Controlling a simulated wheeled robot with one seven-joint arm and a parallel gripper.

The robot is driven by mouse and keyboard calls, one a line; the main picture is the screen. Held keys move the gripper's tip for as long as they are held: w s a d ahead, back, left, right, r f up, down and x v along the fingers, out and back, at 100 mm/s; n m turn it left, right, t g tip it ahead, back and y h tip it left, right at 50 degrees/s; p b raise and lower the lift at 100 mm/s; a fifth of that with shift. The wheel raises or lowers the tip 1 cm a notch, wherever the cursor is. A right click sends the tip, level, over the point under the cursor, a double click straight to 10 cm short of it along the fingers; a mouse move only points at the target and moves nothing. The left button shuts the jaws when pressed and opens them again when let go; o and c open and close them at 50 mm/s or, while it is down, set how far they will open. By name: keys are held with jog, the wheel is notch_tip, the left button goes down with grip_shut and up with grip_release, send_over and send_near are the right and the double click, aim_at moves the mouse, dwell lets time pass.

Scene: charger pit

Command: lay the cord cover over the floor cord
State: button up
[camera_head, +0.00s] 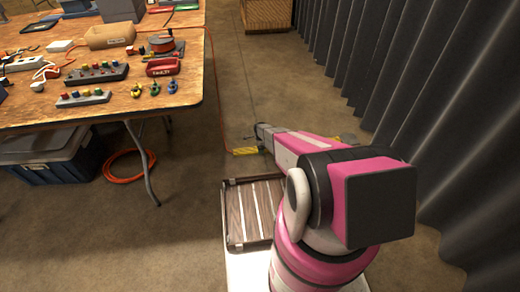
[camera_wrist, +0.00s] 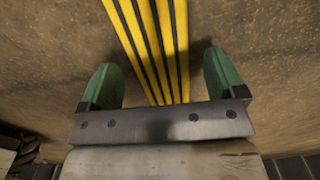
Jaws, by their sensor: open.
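The cord cover is a yellow strip with black stripes. In the head view its left end (camera_head: 246,151) shows on the floor beside my gripper; my arm hides its middle. In the wrist view the cover (camera_wrist: 158,40) runs up from the palm between my fingers. My gripper (camera_wrist: 160,88) is open, with one green finger on each side of the cover and a gap at both sides. An orange floor cord (camera_head: 217,100) drops from the table edge and runs along the floor toward the cover's left end. Whether the cover lies over any cord is hidden.
A wooden table (camera_head: 120,115) with power strips, plugs and a cord reel stands at the left. A blue bin (camera_head: 60,170) and a coiled orange cord (camera_head: 128,180) are under it. A dark curtain (camera_head: 440,100) borders the right. Floor beyond the gripper is clear.

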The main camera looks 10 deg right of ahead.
notch_tip(320, 180, up, 10)
jog(key=s+r+n, duration=0.9)
jog(key=s+r, duration=0.9)
jog(key=r, duration=0.3)
jog(key=s+r+n, duration=0.9)
jog(key=s+r, duration=1)
jog(key=r, duration=0.3)
jog(key=shift+s+r, duration=0.15)
jog(key=shift+r, duration=0.05)
